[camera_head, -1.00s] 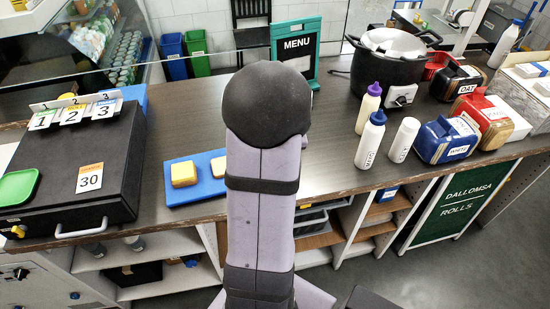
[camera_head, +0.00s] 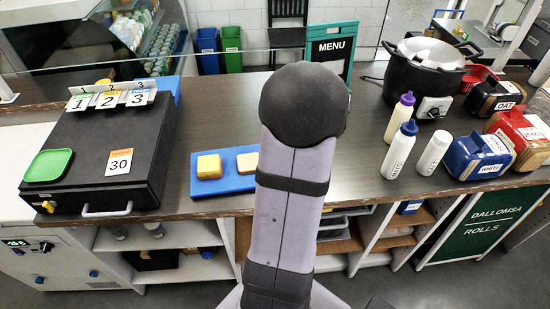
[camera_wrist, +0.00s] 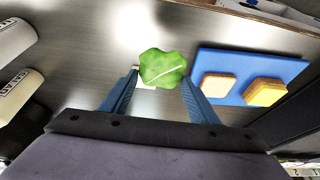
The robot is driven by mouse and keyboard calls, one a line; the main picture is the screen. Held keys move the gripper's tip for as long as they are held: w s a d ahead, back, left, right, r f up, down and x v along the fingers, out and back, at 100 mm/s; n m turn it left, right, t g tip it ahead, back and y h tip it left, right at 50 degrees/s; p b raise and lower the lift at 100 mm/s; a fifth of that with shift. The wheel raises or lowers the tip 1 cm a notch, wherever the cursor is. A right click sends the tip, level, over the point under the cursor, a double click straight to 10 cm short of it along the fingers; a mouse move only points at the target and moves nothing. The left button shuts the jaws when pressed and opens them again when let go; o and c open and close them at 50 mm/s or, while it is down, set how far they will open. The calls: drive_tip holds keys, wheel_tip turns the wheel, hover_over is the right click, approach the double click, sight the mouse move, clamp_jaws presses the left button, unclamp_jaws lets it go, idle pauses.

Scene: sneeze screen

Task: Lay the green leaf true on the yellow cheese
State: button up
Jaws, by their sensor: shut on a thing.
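My gripper (camera_wrist: 160,82) is shut on the green leaf (camera_wrist: 163,68), a crinkled piece with a pale midrib, held between its blue fingertips. In the wrist view it is left of the blue board (camera_wrist: 238,63) and apart from it. Two yellow-topped square pieces lie on the board, one (camera_wrist: 218,84) nearer the leaf and a thicker one (camera_wrist: 264,92) farther right. Both also show in the head view, at left (camera_head: 209,167) and right (camera_head: 247,162). I cannot tell which is the cheese alone. My arm hides the gripper and leaf in the head view.
A black case (camera_head: 95,155) with number cards and a green tray (camera_head: 48,165) stands left of the board. White bottles (camera_head: 400,150), a black pot (camera_head: 425,75) and several containers (camera_head: 478,155) stand on the right. Bare counter lies around the board.

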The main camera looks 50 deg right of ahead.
drive_tip(key=w+a+n+t+y, duration=0.1)
drive_tip(key=w+a+n+y, duration=0.3)
drive_tip(key=w+n, duration=0.8)
drive_tip(key=n+g+y, duration=0.1)
drive_tip(key=n+y, duration=0.1)
drive_tip(key=n, duration=0.4)
approach(202, 164)
drive_tip(key=shift+w+a+r+p, duration=0.1)
drive_tip(key=shift+w+p, duration=0.1)
drive_tip(key=shift+w, duration=0.15)
drive_tip(key=shift+w+a+p, duration=0.15)
drive_tip(key=shift+w+p, duration=0.05)
drive_tip(key=shift+w, duration=0.1)
drive_tip(key=shift+w+a+n, duration=0.2)
drive_tip(key=shift+a+n, duration=0.1)
drive_tip(key=shift+a, duration=0.05)
drive_tip(key=shift+y+b, duration=0.3)
drive_tip(key=shift+b, duration=0.05)
drive_tip(key=shift+f+b, duration=1.9)
drive_tip(key=shift+f, duration=0.45)
drive_tip(key=shift+f+b, duration=0.55)
drive_tip(key=shift+f, duration=0.05)
